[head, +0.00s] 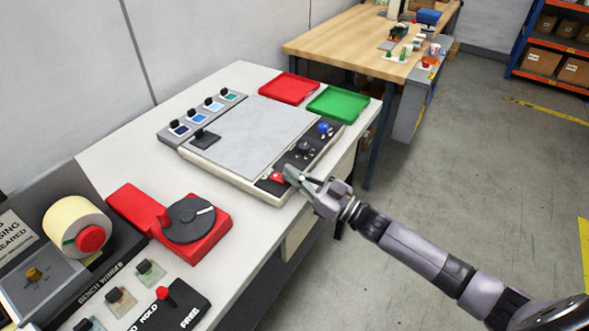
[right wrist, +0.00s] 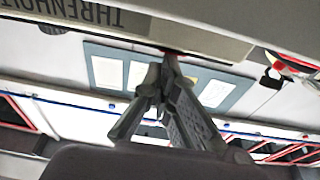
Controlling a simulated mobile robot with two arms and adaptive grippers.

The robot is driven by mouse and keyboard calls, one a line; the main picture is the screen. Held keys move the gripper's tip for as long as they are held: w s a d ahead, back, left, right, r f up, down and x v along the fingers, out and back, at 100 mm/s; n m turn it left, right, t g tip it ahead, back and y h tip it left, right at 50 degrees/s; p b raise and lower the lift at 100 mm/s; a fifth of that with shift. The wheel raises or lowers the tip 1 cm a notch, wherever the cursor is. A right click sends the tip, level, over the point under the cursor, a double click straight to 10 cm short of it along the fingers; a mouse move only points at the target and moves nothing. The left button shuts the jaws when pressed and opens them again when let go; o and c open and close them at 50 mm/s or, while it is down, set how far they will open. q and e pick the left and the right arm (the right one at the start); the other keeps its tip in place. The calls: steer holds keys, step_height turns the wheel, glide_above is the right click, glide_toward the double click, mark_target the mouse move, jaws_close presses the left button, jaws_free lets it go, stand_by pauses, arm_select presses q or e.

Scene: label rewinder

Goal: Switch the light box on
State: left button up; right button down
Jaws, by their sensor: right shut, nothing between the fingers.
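The light box (head: 243,132) lies on the white table, with a flat pale grey top that looks unlit. A dark control strip along its right side carries a red switch (head: 276,177) at the near end, dark knobs (head: 305,148) and a blue knob (head: 323,128). My right gripper (head: 288,172) is shut and empty, its tips right beside the red switch. In the right wrist view the closed tips (right wrist: 172,60) are against or just short of a sliver of red under the box's edge (right wrist: 215,38); contact cannot be told. My left gripper is out of view.
A red tray (head: 289,88) and a green tray (head: 338,101) stand behind the box. Dark-handled colour samples (head: 201,116) line its left. A red device with a black disc (head: 190,219) stands nearer. Open floor (head: 400,180) lies right of the table.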

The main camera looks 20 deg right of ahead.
steer(key=f+t+b, duration=0.1)
steer(key=b, duration=0.3)
steer(key=shift+s+f+y, duration=0.1)
steer(key=shift+f+y, duration=0.2)
steer(key=shift+r+p, duration=0.7)
steer(key=shift+p, duration=0.1)
steer(key=shift+s+d+r+p, duration=0.8)
steer(key=shift+s+r, duration=0.1)
steer(key=shift+s, duration=0.15)
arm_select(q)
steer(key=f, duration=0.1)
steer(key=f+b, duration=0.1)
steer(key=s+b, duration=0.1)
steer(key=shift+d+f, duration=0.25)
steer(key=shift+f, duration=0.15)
arm_select(e)
steer(key=v, duration=0.7)
steer(key=shift+d+f, duration=0.15)
steer(key=shift+f, duration=0.35)
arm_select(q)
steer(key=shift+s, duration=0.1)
arm_select(e)
steer(key=shift+f, duration=0.1)
